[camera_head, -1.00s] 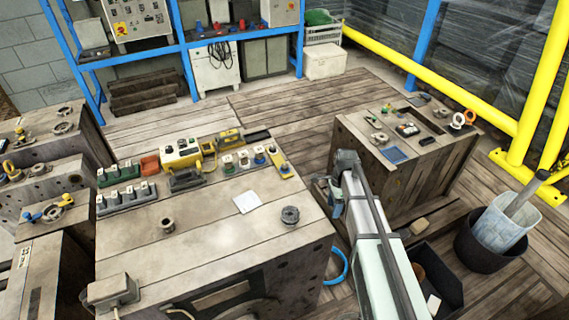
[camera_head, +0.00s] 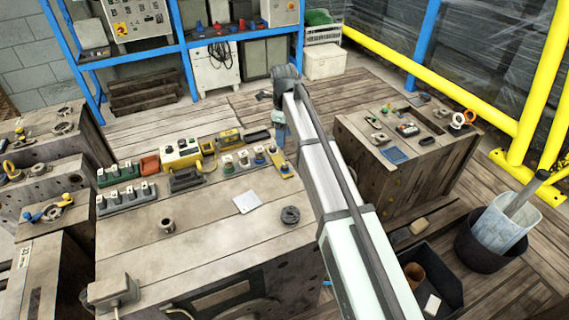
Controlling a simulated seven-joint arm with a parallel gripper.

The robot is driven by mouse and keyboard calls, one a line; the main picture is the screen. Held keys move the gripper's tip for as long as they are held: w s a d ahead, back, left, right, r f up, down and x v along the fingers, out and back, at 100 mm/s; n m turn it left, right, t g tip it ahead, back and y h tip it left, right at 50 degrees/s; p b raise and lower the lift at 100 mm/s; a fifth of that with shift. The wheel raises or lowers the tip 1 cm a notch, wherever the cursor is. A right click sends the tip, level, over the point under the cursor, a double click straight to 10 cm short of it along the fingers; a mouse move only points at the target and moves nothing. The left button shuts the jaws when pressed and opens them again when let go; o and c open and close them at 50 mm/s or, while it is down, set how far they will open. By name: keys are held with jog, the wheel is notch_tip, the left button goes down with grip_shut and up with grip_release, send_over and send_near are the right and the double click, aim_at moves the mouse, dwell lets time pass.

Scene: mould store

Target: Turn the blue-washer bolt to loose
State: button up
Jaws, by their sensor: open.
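A row of small posts with coloured washers stands on the near wooden-topped block, right of its middle. The blue-washer bolt (camera_head: 259,158) is toward the right end of this row, between a red-washer one (camera_head: 244,160) and a yellow plate (camera_head: 284,167). How far it is turned is too small to tell. My gripper (camera_head: 278,142) hangs at the end of my arm, by the picture just behind and right of the blue-washer bolt, and apart from it. Its jaws are open and nothing shows in them; the fingertips are small and hard to make out.
Left of the row are a yellow box (camera_head: 181,157) and green-marked racks (camera_head: 118,172). In front lie a white card (camera_head: 246,202) and a dark round fitting (camera_head: 290,215). A second block (camera_head: 440,165) stands right of my arm. The near block's front top is mostly clear.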

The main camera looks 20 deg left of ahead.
aim_at(285, 165)
notch_tip(285, 165, down, 13)
jog(key=shift+f, duration=0.15)
dwell(0.4)
grip_shut()
dwell(0.6)
